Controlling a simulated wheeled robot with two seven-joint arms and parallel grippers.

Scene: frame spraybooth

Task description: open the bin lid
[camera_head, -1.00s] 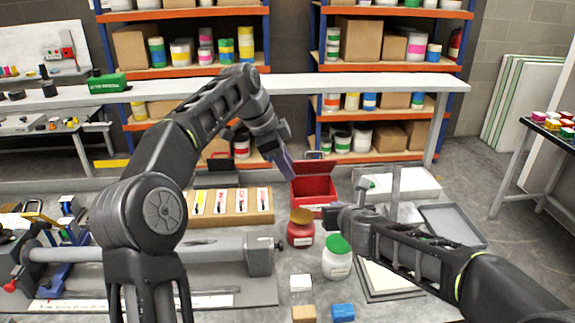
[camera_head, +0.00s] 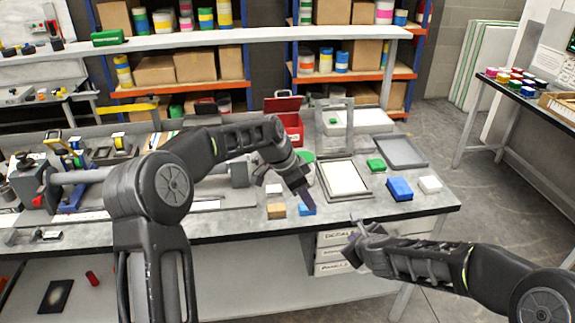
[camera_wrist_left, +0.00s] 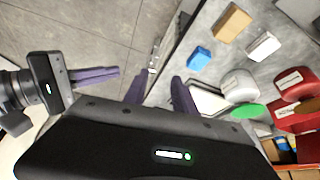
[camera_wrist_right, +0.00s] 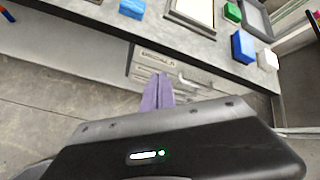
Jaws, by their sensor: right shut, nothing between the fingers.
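The only lidded container I can make out is a red box (camera_head: 291,128) at the back of the workbench in the head view; its red lid (camera_head: 283,104) stands raised. I cannot tell whether it is the bin. My left gripper (camera_head: 311,200) is over the front of the bench, near a blue block; the left wrist view shows its purple fingers (camera_wrist_left: 160,92) apart and empty. My right gripper (camera_head: 352,243) is in front of the bench edge, by the drawers; the right wrist view shows its fingers (camera_wrist_right: 157,92) together with nothing between.
Labelled drawers (camera_head: 334,253) sit under the workbench (camera_head: 240,215). On top are a blue block (camera_head: 399,188), a green block (camera_head: 375,165), a white block (camera_head: 429,184), a framed panel (camera_head: 343,178) and a grey tray (camera_head: 400,152). Free floor (camera_head: 505,215) lies to the right.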

